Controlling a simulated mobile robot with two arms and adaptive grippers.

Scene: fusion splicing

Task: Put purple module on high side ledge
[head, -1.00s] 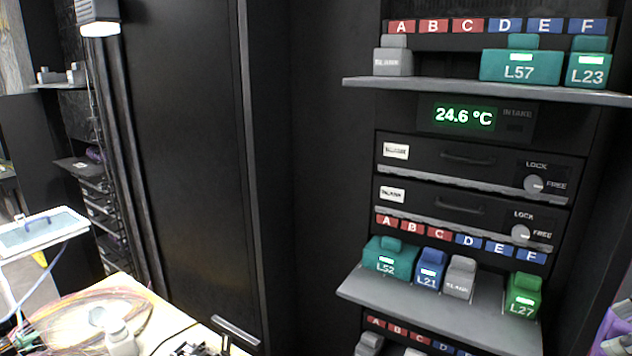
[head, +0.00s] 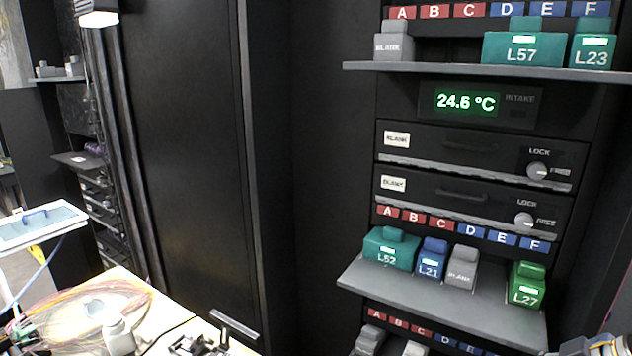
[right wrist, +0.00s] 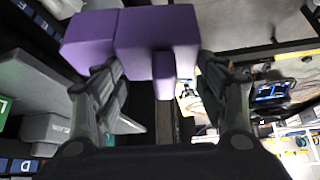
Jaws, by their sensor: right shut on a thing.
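The purple module (right wrist: 138,40) fills the upper middle of the right wrist view. My right gripper (right wrist: 162,85) is shut on it, with a finger on either side of its narrow grip part. The module is out of the head view. A small high ledge (head: 52,80) stands at the far left of the head view with grey modules on it. A lower side ledge (head: 75,161) below it carries a small purple thing (head: 95,150). The wide upper rack shelf (head: 440,69) holds a grey blank and teal modules L57 and L23. My left gripper is not in view.
A lower rack shelf (head: 425,297) holds L52, L21, a grey blank and L27. A tall black cabinet door (head: 190,150) stands between the rack and the side ledges. A cluttered table (head: 120,325) with fibres lies at lower left. The upper shelf has a gap under B and C.

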